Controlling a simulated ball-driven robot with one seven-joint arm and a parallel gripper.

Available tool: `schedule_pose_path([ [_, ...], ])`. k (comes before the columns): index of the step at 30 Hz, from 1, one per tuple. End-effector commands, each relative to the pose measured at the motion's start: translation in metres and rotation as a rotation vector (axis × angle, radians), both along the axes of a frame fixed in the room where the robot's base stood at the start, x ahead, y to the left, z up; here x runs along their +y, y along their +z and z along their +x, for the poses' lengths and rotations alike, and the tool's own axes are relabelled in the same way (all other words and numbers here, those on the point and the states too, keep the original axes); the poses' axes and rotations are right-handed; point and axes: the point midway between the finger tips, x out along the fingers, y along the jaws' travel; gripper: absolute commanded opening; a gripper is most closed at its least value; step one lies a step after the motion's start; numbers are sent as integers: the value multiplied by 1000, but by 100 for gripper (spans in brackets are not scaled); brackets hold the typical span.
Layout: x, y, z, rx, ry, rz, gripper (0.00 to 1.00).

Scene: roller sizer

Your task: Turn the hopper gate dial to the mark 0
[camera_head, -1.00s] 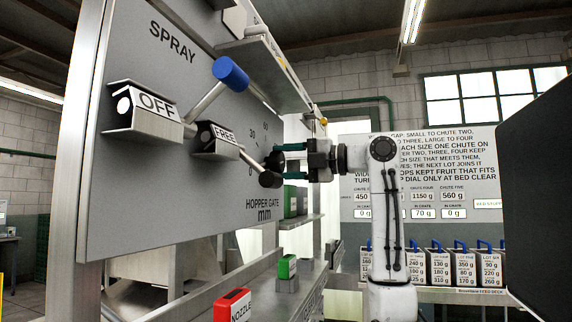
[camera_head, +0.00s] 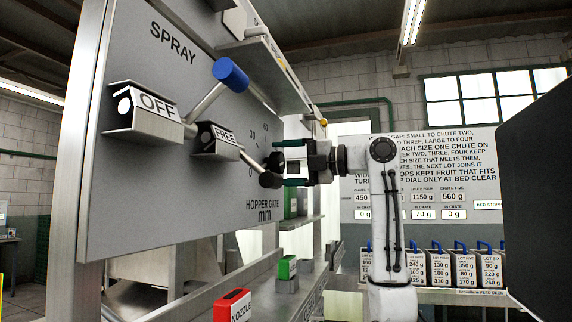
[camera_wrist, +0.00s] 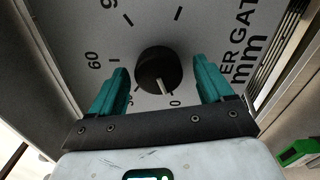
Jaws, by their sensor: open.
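The hopper gate dial is a round black knob (camera_wrist: 160,68) on the grey panel, with a pale pointer line on its face. In the wrist view the line points down towards the 0 label (camera_wrist: 175,103); exact alignment is hard to tell. The knob also shows in the head view (camera_head: 274,162), partly behind a lever's end. My gripper (camera_wrist: 163,83) is open, its teal fingers on either side of the knob with a clear gap at each side. In the head view my gripper (camera_head: 286,163) faces the panel, at the knob.
Levers tagged OFF (camera_head: 157,104) and FREE (camera_head: 224,135) stick out left of the dial, one with a blue grip (camera_head: 231,74). A shelf (camera_head: 262,62) juts out above. Below are a red NOZZLE block (camera_head: 232,305) and a green-topped block (camera_head: 287,267).

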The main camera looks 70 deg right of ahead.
Motion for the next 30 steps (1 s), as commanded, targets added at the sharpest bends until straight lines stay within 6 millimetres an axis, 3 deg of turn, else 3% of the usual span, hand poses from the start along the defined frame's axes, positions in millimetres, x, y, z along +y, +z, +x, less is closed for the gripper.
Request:
schedule_pose_path([
  [8,-1,0,-5,-2,-2,0,80],
  [21,-7,-1,-80,-2,-3,-1,80],
  [30,-8,0,-107,0,0,0,80],
])
